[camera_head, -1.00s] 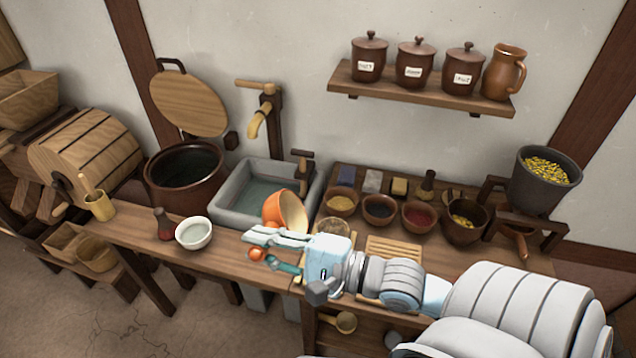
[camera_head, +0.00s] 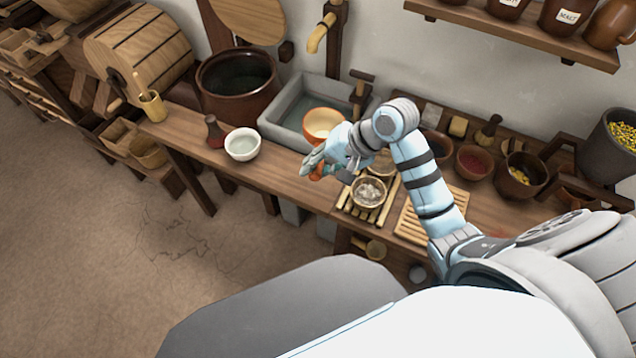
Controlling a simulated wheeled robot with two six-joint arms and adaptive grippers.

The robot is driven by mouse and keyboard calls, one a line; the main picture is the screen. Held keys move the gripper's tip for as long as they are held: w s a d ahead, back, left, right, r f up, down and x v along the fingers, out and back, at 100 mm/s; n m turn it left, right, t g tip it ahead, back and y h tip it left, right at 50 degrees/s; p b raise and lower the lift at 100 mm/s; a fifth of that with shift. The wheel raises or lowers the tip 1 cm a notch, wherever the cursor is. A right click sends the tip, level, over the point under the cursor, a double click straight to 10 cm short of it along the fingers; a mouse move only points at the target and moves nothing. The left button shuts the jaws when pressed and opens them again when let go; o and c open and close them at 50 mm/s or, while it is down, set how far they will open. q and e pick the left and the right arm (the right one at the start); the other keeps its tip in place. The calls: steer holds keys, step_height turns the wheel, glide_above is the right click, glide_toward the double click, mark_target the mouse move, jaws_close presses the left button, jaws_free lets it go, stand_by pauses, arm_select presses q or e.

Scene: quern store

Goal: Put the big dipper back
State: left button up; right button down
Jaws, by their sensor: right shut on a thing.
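The big dipper appears to be the orange dipper, whose round bowl (camera_head: 322,122) shows at the front right part of the sink. The bowl looks upright, with a pale inside. My right gripper (camera_head: 322,163) is shut on its handle, which is mostly hidden by the fingers. A bit of orange shows below the fingers. I cannot tell whether the dipper touches the sink rim. My left gripper is not in view.
A grey sink (camera_head: 284,124) lies behind, with a dark pot (camera_head: 212,100) to its left. A white bowl (camera_head: 242,146) stands on the counter. A small bowl (camera_head: 369,193) sits on a slatted rack (camera_head: 350,211). A ladle (camera_head: 375,249) shows below the counter.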

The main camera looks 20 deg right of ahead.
steer(key=shift+n, duration=0.5)
steer(key=f+b, duration=0.1)
steer(key=f, duration=0.5)
steer(key=f+b, duration=0.2)
steer(key=f, duration=0.5)
steer(key=f+b, duration=0.2)
steer(key=f, duration=0.4)
steer(key=shift+s+a+f, duration=0.25)
steer(key=shift+s+f, duration=0.1)
steer(key=shift+f, duration=0.2)
steer(key=c, duration=1.4)
jaws_free()
steer(key=p+v, duration=0.3)
steer(key=v, duration=0.9)
steer(key=shift+w+r, duration=0.2)
steer(key=shift+r, duration=0.1)
steer(key=shift+a, duration=0.1)
